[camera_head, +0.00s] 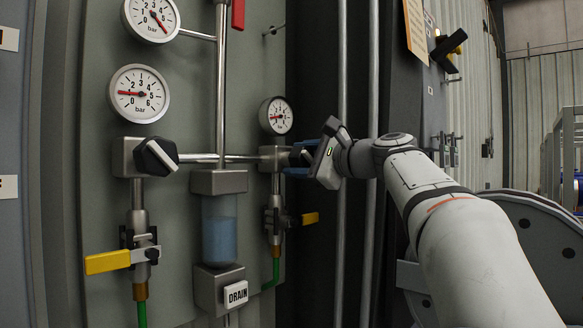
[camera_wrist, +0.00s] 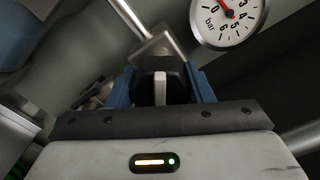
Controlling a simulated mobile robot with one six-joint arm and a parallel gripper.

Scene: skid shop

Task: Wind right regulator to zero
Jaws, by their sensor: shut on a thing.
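The right regulator has a grey block (camera_head: 272,158) on the panel, under a small right gauge (camera_head: 276,115). Its black knob (camera_wrist: 160,88) has a pale pointer bar, which looks upright in the wrist view. My gripper (camera_head: 300,157) is shut on this knob, with a blue finger on either side; the fingers also show in the wrist view (camera_wrist: 160,92). In the head view the fingers partly hide the knob. The gauge's red needle points left at the low part of the scale; the exact reading is hard to tell. The gauge also shows in the wrist view (camera_wrist: 228,16).
To the left are another regulator knob (camera_head: 156,157) and its larger gauge (camera_head: 139,93). Yellow-handled valves (camera_head: 108,262) sit below the regulators. A clear bowl of blue liquid (camera_head: 219,230) hangs between them. Vertical pipes (camera_head: 343,235) run close behind my gripper.

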